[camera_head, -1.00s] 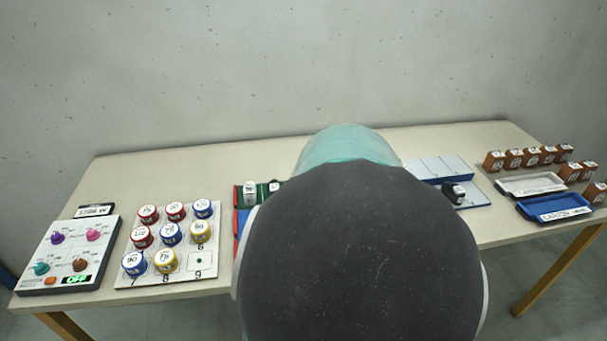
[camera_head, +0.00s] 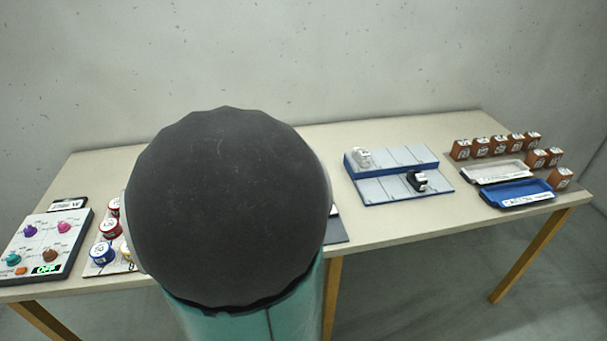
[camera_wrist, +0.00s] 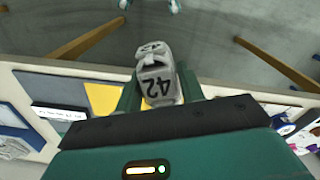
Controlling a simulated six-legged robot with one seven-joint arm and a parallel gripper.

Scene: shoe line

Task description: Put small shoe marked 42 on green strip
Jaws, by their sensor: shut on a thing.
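In the wrist view, a small grey shoe (camera_wrist: 157,88) marked 42 is held between the green fingers of my gripper (camera_wrist: 160,82), its number facing the camera. In the head view, my dark arm joint covers the middle of the table, hiding my gripper, the held shoe and the green strip. A yellow patch (camera_wrist: 103,97) shows beside the fingers in the wrist view. On the blue and grey stepped rack (camera_head: 376,196), a white shoe (camera_head: 362,157) stands on the upper step and a black one (camera_head: 417,181) on the lower step.
A white tray (camera_head: 480,176) and a blue tray (camera_head: 507,203) lie at the right, with several brown boxes (camera_head: 480,147) around them. A switch panel (camera_head: 28,268) and coloured round caps (camera_head: 100,253) are at the left. The back of the table is mostly clear.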

